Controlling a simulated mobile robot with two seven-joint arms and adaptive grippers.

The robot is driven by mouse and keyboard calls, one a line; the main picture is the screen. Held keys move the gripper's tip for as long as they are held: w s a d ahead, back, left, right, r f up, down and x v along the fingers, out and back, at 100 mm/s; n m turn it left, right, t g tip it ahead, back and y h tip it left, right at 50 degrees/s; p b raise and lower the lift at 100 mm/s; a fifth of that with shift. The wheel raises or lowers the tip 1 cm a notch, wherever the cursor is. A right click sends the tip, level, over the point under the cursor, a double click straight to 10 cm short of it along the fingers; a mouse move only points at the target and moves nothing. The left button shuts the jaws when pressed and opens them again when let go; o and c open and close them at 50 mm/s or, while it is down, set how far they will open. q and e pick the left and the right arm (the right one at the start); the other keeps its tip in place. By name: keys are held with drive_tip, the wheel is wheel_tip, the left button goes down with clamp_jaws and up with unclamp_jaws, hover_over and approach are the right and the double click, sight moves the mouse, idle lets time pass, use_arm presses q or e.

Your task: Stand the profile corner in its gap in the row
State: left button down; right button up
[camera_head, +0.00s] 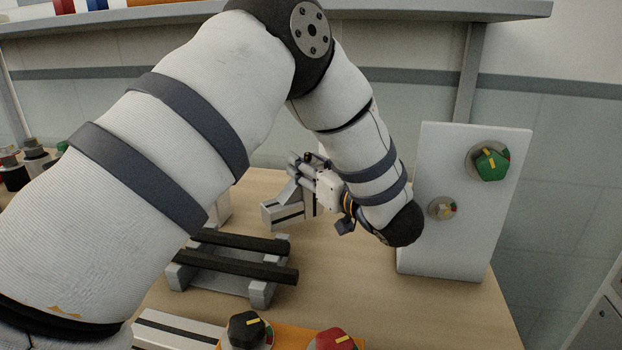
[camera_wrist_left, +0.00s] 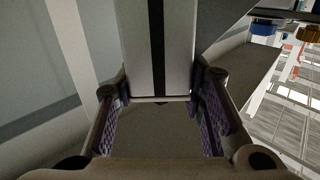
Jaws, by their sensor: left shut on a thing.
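My left gripper (camera_head: 316,196) is shut on the profile corner (camera_head: 284,213), a light grey piece with a black slot, and holds it over the back of the table. In the left wrist view the profile corner (camera_wrist_left: 172,50) stands out from between the purple-padded fingers (camera_wrist_left: 160,112). Its lower end in the head view is close to the tabletop, and I cannot tell whether it touches. My left arm hides much of the table's left side. I cannot make out the gap in the row. My right gripper is out of view.
A grey rack with two black bars (camera_head: 235,258) stands in front of the gripper. A slotted profile (camera_head: 180,328), a black knob (camera_head: 246,330) and a red knob (camera_head: 333,340) are at the front. A white panel (camera_head: 450,235) with a green knob stands right. Table (camera_head: 370,300) is clear between.

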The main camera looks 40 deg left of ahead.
use_arm(q)
wheel_tip(320, 180, down, 3)
drive_tip(key=shift+w+r, duration=0.1)
drive_tip(key=shift+r, duration=0.1)
drive_tip(key=c, duration=1)
unclamp_jaws()
drive_tip(key=shift+c, duration=0.2)
drive_tip(key=v, duration=1.2)
